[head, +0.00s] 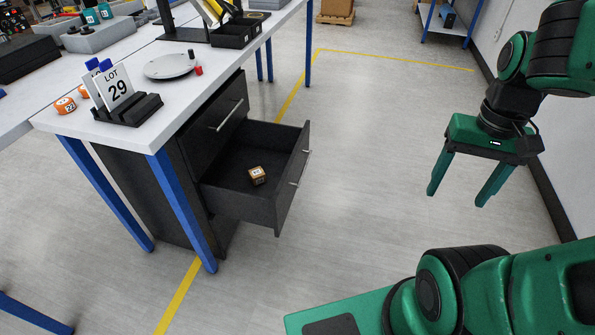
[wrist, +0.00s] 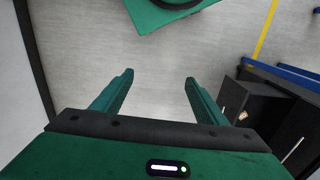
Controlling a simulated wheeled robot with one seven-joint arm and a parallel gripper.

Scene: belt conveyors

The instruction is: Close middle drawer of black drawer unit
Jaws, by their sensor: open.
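The black drawer unit (head: 160,185) stands under the white table. Its middle drawer (head: 238,197) is pulled out toward the right, with a silver bar handle on its front. A small orange-brown block with a white label (head: 257,175) lies inside it. The drawer above, with its own handle (head: 228,115), is shut. The lowest part of the unit is mostly hidden behind the open drawer. My green gripper (head: 457,195) is open and empty, in the air well to the right of the drawer. In the wrist view, the open drawer (wrist: 285,130) shows at the right, apart from my fingers (wrist: 158,80).
The white table (head: 140,72) has blue legs and carries a LOT 29 card (head: 116,86), a grey round plate (head: 170,66) and black bins (head: 237,33). A wall (head: 520,45) stands at the right. The grey floor between drawer and gripper is clear.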

